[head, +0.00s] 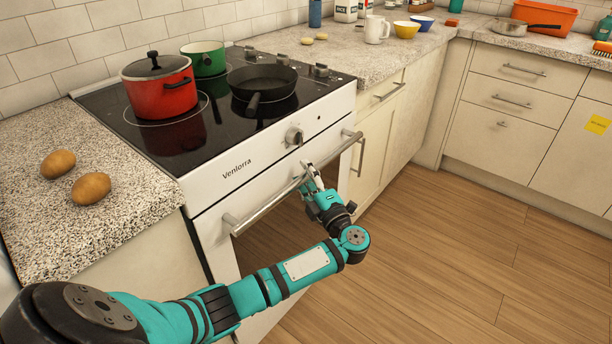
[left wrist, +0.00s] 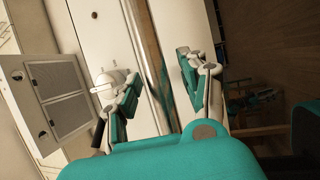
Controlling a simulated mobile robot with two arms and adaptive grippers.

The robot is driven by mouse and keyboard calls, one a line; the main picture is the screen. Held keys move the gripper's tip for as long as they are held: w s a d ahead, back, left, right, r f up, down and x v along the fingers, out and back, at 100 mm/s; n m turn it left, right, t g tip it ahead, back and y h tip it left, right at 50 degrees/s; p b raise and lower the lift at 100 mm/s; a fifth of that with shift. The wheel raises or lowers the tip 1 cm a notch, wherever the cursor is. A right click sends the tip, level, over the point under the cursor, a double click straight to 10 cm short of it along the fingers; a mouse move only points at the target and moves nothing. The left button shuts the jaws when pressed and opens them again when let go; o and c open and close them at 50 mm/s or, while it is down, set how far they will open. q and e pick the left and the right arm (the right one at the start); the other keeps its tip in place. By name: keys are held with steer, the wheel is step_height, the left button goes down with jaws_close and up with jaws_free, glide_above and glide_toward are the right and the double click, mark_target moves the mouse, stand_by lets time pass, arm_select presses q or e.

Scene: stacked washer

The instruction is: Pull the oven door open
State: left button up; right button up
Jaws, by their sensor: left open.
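The white oven (head: 236,178) stands under a black cooktop, with its door (head: 212,232) appearing shut. A long silver handle bar (head: 254,209) runs across the top of the door. My left gripper (head: 310,176) is at the right half of this bar, its fingers open. In the left wrist view the two fingers of the left gripper (left wrist: 165,84) stand apart, with a narrow strip of the oven front, probably the bar, between them. Whether they touch it cannot be told. A round oven knob (left wrist: 104,82) is beside one finger. My right gripper is not in view.
A red pot (head: 160,92), a green pot (head: 206,61) and a black pan (head: 262,80) stand on the cooktop. Two potatoes (head: 90,188) lie on the left counter. The wooden floor (head: 440,250) in front and to the right is clear.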

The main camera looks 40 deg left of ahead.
arm_select(q)
jaws_close()
steer(key=shift+d, duration=0.1)
stand_by(0.4)
